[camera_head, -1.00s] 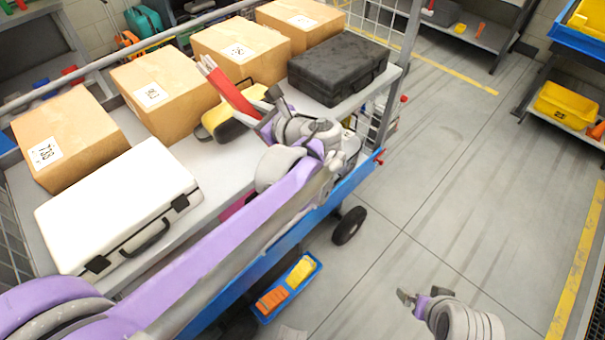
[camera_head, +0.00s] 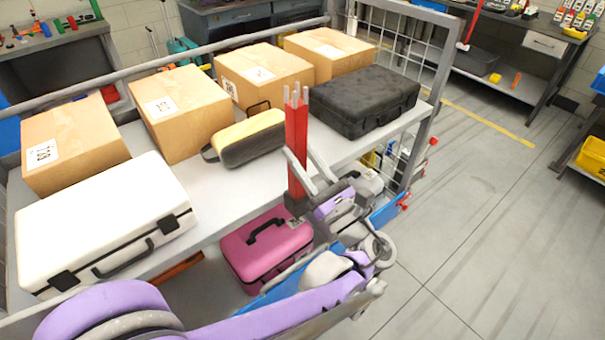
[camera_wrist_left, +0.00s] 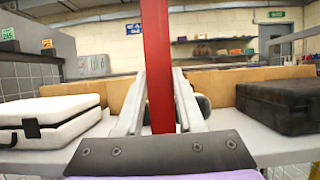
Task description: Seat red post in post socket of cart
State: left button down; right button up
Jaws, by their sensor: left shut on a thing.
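The red post (camera_head: 297,150) is upright in my left gripper (camera_head: 307,168), which is shut on it. Pale metal prongs stick up from its top and a dark block is at its lower end. In the left wrist view the red post (camera_wrist_left: 158,60) stands between the two fingers (camera_wrist_left: 161,100); its top is cut off by the frame. The post appears in front of the cart's grey upper deck (camera_head: 215,205), near the front edge. I cannot pick out the post socket. My right gripper is out of view.
The deck carries several cardboard boxes (camera_head: 180,110), a white case (camera_head: 95,225), a yellow-black bag (camera_head: 250,138) and a black case (camera_head: 365,98). A pink case (camera_head: 265,250) sits below. A mesh end frame (camera_head: 432,90) stands at the right. The floor right of the cart is clear.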

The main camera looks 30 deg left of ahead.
pick_arm(q)
jog(key=shift+f+b, duration=0.45)
jog(key=shift+f, duration=1.45)
jog(key=shift+f, duration=0.15)
jog(key=c, duration=0.5)
grip_release()
jog(key=shift+r, duration=0.25)
jog(key=v, duration=1.2)
jog(key=shift+b, duration=0.4)
